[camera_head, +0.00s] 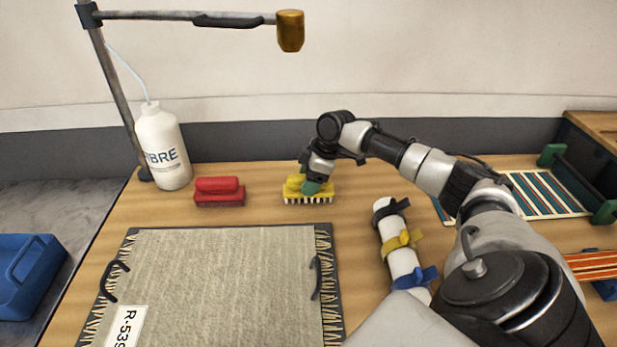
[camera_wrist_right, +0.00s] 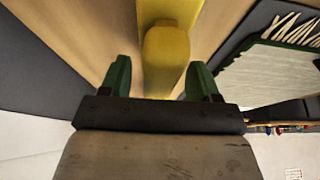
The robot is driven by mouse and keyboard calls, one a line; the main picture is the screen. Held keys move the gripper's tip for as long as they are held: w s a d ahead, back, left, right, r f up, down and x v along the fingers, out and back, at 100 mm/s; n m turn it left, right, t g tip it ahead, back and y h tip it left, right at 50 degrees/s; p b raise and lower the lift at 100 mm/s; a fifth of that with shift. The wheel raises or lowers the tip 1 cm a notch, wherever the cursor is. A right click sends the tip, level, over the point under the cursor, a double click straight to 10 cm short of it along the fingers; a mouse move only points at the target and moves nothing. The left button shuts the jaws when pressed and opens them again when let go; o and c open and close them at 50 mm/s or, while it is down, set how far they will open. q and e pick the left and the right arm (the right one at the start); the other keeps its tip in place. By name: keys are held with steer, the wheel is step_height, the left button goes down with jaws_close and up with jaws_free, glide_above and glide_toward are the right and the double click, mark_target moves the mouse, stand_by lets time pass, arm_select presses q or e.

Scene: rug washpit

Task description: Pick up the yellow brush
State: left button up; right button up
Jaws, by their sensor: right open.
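The yellow brush (camera_head: 318,197) lies bristles down on the wooden table, behind the grey rug. My right gripper (camera_head: 308,185) is at the brush from above, and its green fingers partly hide the brush's handle. In the right wrist view the yellow brush (camera_wrist_right: 166,50) runs between the two green fingertips of my right gripper (camera_wrist_right: 158,80). The fingers stand apart, one on each side of the handle, with a gap visible on both sides. My left gripper does not show.
A red brush (camera_head: 219,192) lies left of the yellow one. A white bottle (camera_head: 163,147) stands by a metal lamp-like stand (camera_head: 112,80). The grey rug (camera_head: 215,280) lies in front. A white roll with straps (camera_head: 402,250) lies right. A blue tray (camera_head: 25,270) is far left.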

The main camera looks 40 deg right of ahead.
steer(key=c, duration=1.1)
steer(key=shift+r+b, duration=0.15)
steer(key=shift+b, duration=0.25)
step_height(320, 180, up, 4)
steer(key=shift+w+r, duration=0.1)
steer(key=shift+s+d+r+b, duration=0.1)
steer(key=shift+s+r+b, duration=0.45)
steer(key=shift+s+r, duration=1)
steer(key=shift+s+r+b, duration=0.55)
steer(key=shift+s+r, duration=0.25)
steer(key=shift+s, duration=1.6)
steer(key=shift+s+d+r+b, duration=0.1)
steer(key=shift+s+r+b, duration=0.45)
steer(key=shift+s+r, duration=1)
steer(key=shift+s+f, duration=0.4)
